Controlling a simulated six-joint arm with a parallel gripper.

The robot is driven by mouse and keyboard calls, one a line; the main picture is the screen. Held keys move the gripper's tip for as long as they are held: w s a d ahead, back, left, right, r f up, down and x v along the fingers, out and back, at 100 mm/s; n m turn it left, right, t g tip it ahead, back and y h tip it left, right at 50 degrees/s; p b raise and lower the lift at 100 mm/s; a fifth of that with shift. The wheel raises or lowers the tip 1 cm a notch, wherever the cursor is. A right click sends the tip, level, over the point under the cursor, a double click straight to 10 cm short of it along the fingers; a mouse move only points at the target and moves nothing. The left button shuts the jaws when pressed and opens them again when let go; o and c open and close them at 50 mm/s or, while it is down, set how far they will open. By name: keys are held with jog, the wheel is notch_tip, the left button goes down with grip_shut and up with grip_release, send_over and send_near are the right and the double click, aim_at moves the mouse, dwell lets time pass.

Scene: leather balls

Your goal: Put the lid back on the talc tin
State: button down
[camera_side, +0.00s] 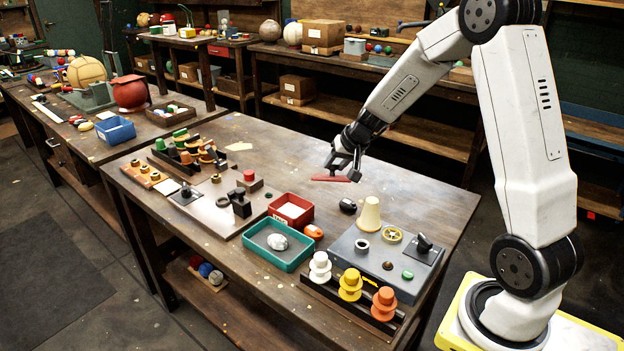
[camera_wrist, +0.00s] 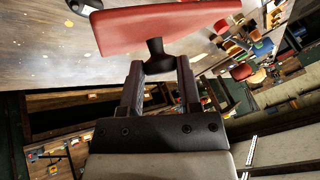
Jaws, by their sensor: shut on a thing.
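My gripper (camera_side: 343,162) is shut on the dark knob of a flat red lid (camera_side: 328,179), held above the far part of the bench. In the wrist view my gripper (camera_wrist: 160,68) has a finger on each side of the knob, and the red lid (camera_wrist: 125,33) spreads beyond the fingertips, partly cut off by the frame. I cannot make out the tin in the wrist view.
A teal tray (camera_side: 264,253) with a white lump stands close in front of the tin. An orange item (camera_side: 313,232), a black item (camera_side: 348,206) and a cream cone (camera_side: 370,215) stand to its right. The bench behind the tin is mostly clear.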

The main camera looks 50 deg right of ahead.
aim_at(316, 175)
jog(key=shift+w+a+f+n+t+y, duration=0.2)
jog(key=shift+w+a+f+n, duration=0.15)
jog(key=shift+n, duration=0.35)
jog(key=shift+w+a+f+n+t+y, duration=0.15)
jog(key=shift+w+a+n+y, duration=0.1)
jog(key=shift+w+n, duration=0.35)
jog(key=w+a+n, duration=0.1)
jog(key=n, duration=0.1)
jog(key=w+f+n+t+y, duration=0.1)
jog(key=n, duration=0.1)
jog(key=shift+w+a+y, duration=0.1)
jog(key=shift+a+y, duration=0.15)
jog(key=shift+a, duration=0.15)
jog(key=shift+w+a+f+n+y, duration=0.1)
jog(key=shift+w+a+n+y, duration=0.3)
jog(key=shift+w+n+y, duration=0.5)
jog(key=shift+w+a+f+n+y, duration=0.15)
jog(key=shift+w+a+n+y, duration=0.25)
jog(key=shift+w+n, duration=0.6)
jog(key=shift+w+a+f+n+y, duration=0.1)
jog(key=shift+w+a+n+y, duration=0.45)
jog(key=shift+n, duration=0.75)
jog(key=shift+d+f, duration=0.1)
jog(key=shift+f, duration=3.1)
jog(key=shift+f, duration=0.15)
jog(key=shift+c, duration=1.1)
grip_release()
